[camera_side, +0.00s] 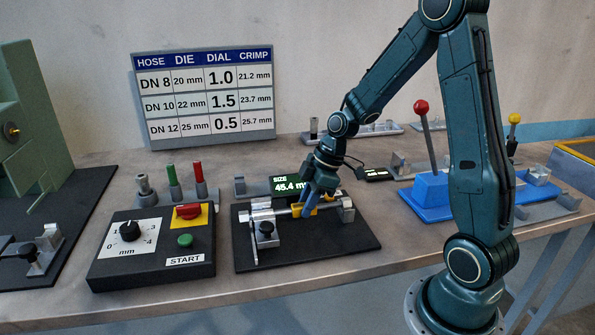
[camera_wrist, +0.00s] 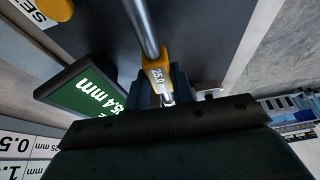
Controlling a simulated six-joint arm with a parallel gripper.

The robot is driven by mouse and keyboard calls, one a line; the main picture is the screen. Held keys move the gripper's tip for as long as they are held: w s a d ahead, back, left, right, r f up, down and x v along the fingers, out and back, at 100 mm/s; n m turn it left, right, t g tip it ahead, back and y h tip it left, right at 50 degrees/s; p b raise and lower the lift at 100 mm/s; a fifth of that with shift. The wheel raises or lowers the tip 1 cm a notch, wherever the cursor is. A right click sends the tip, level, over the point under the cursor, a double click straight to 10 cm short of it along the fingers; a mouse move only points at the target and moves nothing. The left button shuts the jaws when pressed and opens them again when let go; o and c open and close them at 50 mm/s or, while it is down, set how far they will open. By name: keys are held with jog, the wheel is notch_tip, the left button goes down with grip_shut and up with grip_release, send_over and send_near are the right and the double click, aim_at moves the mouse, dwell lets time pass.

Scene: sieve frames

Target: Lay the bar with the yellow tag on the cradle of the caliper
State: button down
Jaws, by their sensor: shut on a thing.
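My gripper (camera_side: 316,197) is shut on the bar with the yellow tag (camera_side: 304,209), over the caliper. In the wrist view the tag (camera_wrist: 157,76) reads 25.0 and sits just at the fingers (camera_wrist: 165,88). The grey bar (camera_wrist: 139,25) runs from it to the top edge. The caliper (camera_side: 262,216) stands on a black base plate (camera_side: 330,252), with metal blocks at its left and right ends. The bar lies roughly level between these blocks. The fingers hide the cradle, so I cannot tell whether the bar touches it. The size display (camera_side: 289,185) behind reads 45.4 mm.
A black control box (camera_side: 150,248) with a dial, red switch and green START button stands left. Several posts (camera_side: 174,188) stand behind it. A blue lever base (camera_side: 430,195) with a red ball is at right. A chart board (camera_side: 205,95) leans at the wall. A green machine (camera_side: 30,120) is far left.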

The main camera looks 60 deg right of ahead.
jog(key=c, duration=1.1)
grip_release()
jog(key=shift+f, duration=0.1)
jog(key=v, duration=1.4)
jog(key=shift+a, duration=0.15)
jog(key=s+a+r+m+t+h, duration=0.2)
jog(key=s+a+r+m+h, duration=0.1)
jog(key=s+a+m, duration=0.6)
jog(key=s+a+r, duration=0.1)
jog(key=s+a, duration=0.2)
jog(key=s, duration=0.2)
jog(key=shift+s+r, duration=0.25)
